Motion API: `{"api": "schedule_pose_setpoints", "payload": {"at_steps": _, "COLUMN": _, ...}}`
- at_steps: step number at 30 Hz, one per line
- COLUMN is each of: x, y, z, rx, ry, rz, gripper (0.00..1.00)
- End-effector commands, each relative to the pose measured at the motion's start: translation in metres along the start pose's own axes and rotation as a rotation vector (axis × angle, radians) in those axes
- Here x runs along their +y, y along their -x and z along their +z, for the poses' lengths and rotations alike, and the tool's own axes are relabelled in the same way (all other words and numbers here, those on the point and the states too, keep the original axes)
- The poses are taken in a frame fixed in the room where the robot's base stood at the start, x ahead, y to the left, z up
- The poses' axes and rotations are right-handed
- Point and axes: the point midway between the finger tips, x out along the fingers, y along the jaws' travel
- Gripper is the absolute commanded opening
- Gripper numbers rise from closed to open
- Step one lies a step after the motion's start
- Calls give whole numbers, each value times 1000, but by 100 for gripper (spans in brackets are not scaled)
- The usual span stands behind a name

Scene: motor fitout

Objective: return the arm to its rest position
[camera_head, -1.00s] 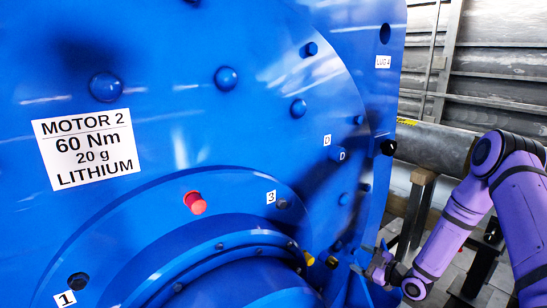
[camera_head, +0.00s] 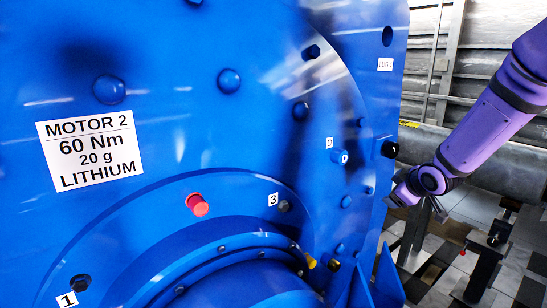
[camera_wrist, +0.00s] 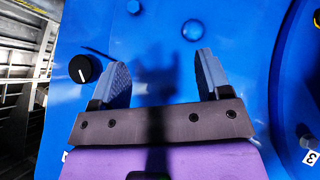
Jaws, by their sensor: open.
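My purple arm (camera_head: 490,125) reaches in from the right edge of the head view. The blue motor face (camera_wrist: 235,70) fills most of that view behind the fingers. In the head view the fingertips are small and hard to make out.
A label reading MOTOR 2 (camera_head: 90,149) and a red plug (camera_head: 198,205) are on the motor's face. Several bolts stick out of it. A grey pipe (camera_head: 500,165) on dark stands runs behind my arm. Tiled floor (camera_head: 515,265) shows at the lower right.

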Motion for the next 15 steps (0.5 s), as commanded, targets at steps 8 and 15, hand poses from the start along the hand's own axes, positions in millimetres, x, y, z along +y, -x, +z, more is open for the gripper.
{"api": "schedule_pose_setpoints", "payload": {"at_steps": 8, "x": 4, "y": 97, "z": -13, "rx": -147, "ry": -158, "rz": 64, "gripper": 71}}
{"api": "schedule_pose_setpoints", "payload": {"at_steps": 15, "x": -12, "y": 179, "z": -12, "rx": -245, "ry": -328, "rz": 85, "gripper": 71}}
